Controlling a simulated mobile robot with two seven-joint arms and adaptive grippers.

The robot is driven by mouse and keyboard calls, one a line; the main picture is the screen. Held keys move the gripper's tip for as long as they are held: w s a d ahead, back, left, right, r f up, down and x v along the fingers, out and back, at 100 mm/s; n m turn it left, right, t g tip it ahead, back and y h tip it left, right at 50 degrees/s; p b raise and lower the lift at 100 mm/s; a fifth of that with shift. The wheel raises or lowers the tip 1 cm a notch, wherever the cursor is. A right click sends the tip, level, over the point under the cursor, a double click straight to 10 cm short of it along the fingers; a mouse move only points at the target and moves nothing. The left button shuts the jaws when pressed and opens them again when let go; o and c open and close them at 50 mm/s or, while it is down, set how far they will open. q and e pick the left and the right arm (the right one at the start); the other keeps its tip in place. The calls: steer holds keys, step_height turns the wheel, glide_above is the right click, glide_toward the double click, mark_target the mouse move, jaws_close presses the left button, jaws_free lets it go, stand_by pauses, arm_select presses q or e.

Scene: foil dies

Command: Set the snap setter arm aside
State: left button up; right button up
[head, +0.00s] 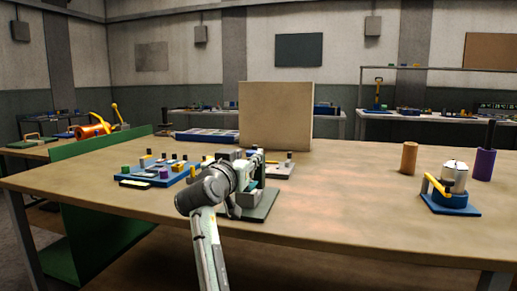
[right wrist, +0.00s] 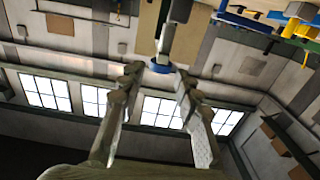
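A small press-like device with a dark green base plate (head: 262,208) stands near the front middle of the table, largely hidden by my right arm. My right gripper (head: 252,165) is over this device in the head view, its fingers hard to make out. In the right wrist view my right gripper (right wrist: 156,78) has its two fingers spread apart. A pale grey bar with a blue round end (right wrist: 160,67) shows between and beyond the fingertips, with gaps on both sides; it may be the snap setter arm, but I cannot tell for sure. My left gripper is not in view.
A blue tray (head: 152,175) with small parts lies left of the device. A tan upright panel (head: 276,115) stands behind. At right are a brown cylinder (head: 409,158), a purple cylinder (head: 484,164) and a blue-based fixture with a yellow lever (head: 450,201). The table between is clear.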

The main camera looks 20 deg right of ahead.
mark_target(253, 151)
steer(key=p+x, duration=0.1)
steer(key=x, duration=0.6)
steer(key=shift+w+d, duration=0.15)
steer(key=shift+w, duration=0.1)
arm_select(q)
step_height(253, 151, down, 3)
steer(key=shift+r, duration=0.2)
arm_select(e)
steer(key=shift+c, duration=0.2)
jaws_close()
